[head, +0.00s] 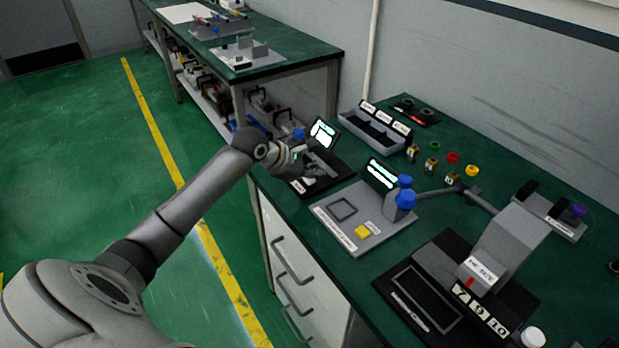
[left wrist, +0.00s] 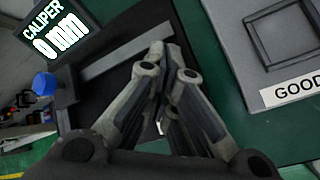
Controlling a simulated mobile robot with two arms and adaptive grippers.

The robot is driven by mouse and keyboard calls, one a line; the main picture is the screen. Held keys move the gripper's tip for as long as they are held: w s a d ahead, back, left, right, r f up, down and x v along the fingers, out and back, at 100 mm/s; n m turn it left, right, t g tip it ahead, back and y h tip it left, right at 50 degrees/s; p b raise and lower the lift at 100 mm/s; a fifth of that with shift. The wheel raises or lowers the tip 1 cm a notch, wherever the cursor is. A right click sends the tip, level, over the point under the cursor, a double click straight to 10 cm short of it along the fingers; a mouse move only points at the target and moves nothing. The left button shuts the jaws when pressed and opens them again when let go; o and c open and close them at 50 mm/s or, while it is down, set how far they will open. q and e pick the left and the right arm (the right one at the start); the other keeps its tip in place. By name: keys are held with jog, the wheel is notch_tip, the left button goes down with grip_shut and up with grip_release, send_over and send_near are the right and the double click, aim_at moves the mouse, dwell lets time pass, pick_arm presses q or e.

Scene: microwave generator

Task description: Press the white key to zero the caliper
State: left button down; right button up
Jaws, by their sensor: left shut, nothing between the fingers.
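The caliper's display (head: 324,133) stands at the near left end of the green bench in the head view. In the left wrist view the display (left wrist: 54,36) reads "CALIPER 0 mm". The caliper's grey bar (left wrist: 125,50) lies on a black base (left wrist: 135,22). My left gripper (head: 318,172) is over this base, in front of the display. In the left wrist view its fingers (left wrist: 166,50) are shut with nothing between them. A small white patch shows between the finger links; I cannot tell whether it is the white key. Contact is unclear. My right gripper is out of view.
A grey plate with a yellow button (head: 362,232) and a second display (head: 382,172) is to the right. A grey instrument (head: 505,245) stands farther right. A divided tray (head: 374,130) is by the wall. A blue knob (left wrist: 44,84) is beside the caliper.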

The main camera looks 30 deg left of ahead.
aim_at(312, 181)
pick_arm(q)
jog(key=shift+r, duration=0.6)
jog(key=shift+r, duration=0.1)
jog(key=shift+r+p, duration=1.55)
jog(key=shift+r, duration=0.9)
